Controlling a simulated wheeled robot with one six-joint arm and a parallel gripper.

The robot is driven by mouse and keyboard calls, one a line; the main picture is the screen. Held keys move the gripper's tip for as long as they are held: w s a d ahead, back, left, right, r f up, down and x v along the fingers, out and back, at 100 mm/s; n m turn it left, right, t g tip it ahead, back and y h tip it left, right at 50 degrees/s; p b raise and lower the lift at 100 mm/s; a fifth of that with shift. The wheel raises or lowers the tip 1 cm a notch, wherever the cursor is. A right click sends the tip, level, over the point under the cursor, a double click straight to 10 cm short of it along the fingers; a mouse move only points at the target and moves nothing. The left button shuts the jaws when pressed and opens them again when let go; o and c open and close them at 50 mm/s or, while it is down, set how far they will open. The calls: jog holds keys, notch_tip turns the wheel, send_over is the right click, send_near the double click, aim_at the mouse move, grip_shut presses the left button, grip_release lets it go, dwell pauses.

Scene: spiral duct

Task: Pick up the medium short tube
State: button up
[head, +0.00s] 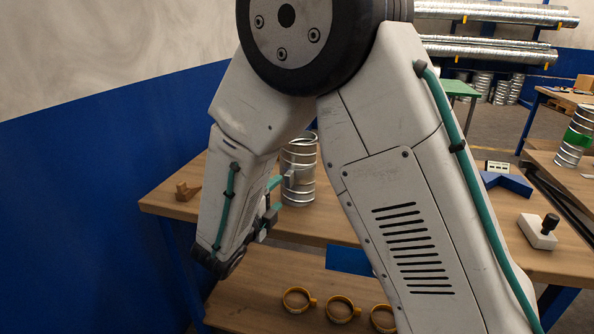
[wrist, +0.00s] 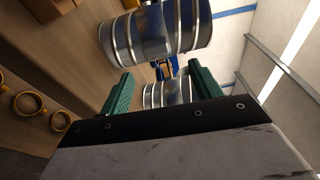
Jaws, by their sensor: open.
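A ribbed silver metal tube (head: 301,160) stands upright on the wooden workbench in the head view, partly hidden by my arm. My gripper (head: 281,190) is open at its left side, with fingers close to its wall. In the wrist view, the green fingers of my gripper (wrist: 157,72) are spread apart. A ribbed silver tube (wrist: 166,95) shows in the gap between them, partly hidden by the gripper body. Another, larger-looking ribbed tube (wrist: 155,35) lies across the top of that view, beyond the fingertips. I cannot tell which is the medium short one, or whether the fingers touch anything.
The workbench (head: 330,228) also carries a small wooden piece (head: 187,191) at its left end. Yellow ring clamps (head: 340,308) lie on the lower shelf. A white block with a black knob (head: 538,232) and a green-banded tube (head: 576,137) are at right. A blue wall borders the left.

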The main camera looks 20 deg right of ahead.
aim_at(288, 183)
jog(key=shift+n+t, duration=0.3)
jog(key=shift+n, duration=0.1)
jog(key=x, duration=0.7)
jog(key=shift+w+f, duration=0.3)
jog(key=shift+f, duration=0.05)
jog(key=c, duration=1.3)
